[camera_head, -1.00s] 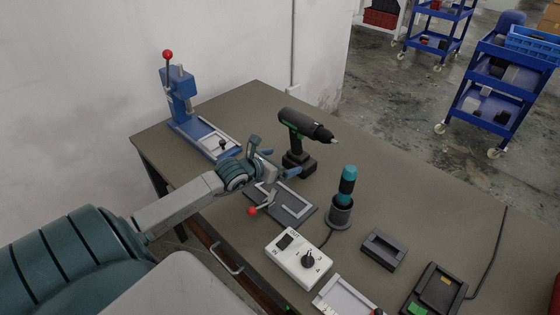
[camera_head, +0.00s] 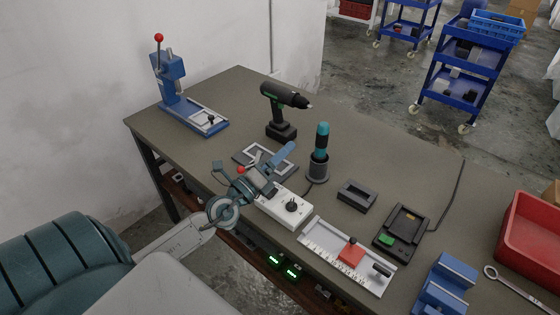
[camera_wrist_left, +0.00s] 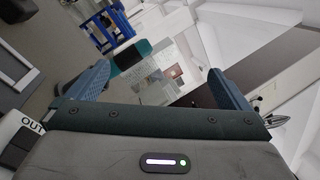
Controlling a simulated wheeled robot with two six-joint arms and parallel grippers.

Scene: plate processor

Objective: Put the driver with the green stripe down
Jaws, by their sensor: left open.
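The black driver with the green stripe (camera_head: 274,110) stands upright on its battery foot on the table, behind my left gripper. My left gripper (camera_head: 262,162) is open, apart from the driver, near the table's front edge above the white control box. In the left wrist view the two blue fingers (camera_wrist_left: 162,84) are spread with nothing held between them. A teal and black part shows beyond them there. My right gripper is not in view.
A grey clamp fixture (camera_head: 262,152), partly hidden by my gripper, and a teal tool in a round holder (camera_head: 317,173) stand nearby. The white control box (camera_head: 290,207) is beside them. A blue press (camera_head: 172,80) stands at the back left. A red bin (camera_head: 525,235) is at right.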

